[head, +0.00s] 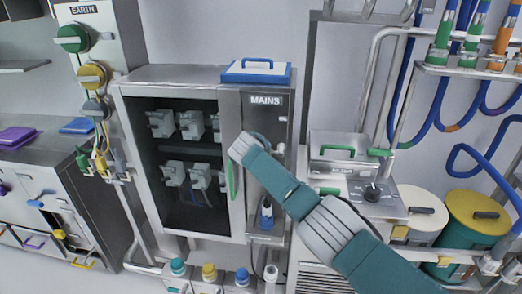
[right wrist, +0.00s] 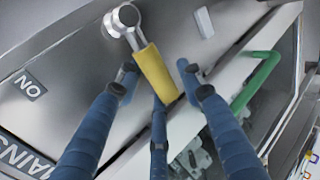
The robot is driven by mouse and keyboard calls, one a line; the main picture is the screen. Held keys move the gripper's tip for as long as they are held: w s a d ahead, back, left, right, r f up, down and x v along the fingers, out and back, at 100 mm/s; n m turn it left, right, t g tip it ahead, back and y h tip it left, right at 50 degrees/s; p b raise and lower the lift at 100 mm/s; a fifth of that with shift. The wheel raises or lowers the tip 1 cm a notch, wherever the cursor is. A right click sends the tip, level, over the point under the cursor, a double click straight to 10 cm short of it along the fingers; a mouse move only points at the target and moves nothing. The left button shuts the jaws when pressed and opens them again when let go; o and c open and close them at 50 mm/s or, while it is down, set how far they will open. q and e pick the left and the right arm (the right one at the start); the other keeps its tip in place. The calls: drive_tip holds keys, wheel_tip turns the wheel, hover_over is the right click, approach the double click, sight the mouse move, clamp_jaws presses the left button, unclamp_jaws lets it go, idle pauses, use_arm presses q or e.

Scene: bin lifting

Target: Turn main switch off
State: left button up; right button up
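The main switch has a yellow lever handle (right wrist: 158,73) on a round silver pivot (right wrist: 122,19), on the grey panel labelled MAINS (head: 265,100). An ON label (right wrist: 30,87) is beside it. In the right wrist view, my right gripper (right wrist: 157,76) has its blue fingers spread on both sides of the handle, with a third finger near its lower end. It looks open around the handle; contact cannot be told. In the head view, my right arm reaches in from the lower right and its wrist hides the switch and most of the fingers. My left gripper is not in view.
A green handle (head: 231,180) stands on the cabinet's glass door (head: 183,160), left of the switch panel; it also shows in the right wrist view (right wrist: 257,80). A blue-handled box (head: 257,71) sits on the cabinet. A steel unit (head: 345,150) stands to the right.

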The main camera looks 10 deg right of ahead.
drive_tip(key=shift+f, duration=0.3)
drive_tip(key=shift+d+r, duration=0.1)
drive_tip(key=shift+d, duration=0.15)
drive_tip(key=shift+s+a+r, duration=0.25)
drive_tip(key=shift+s+r, duration=0.1)
drive_tip(key=shift+r, duration=0.05)
drive_tip(key=v, duration=1.1)
drive_tip(key=shift+s+f, duration=0.1)
drive_tip(key=shift+f, duration=0.05)
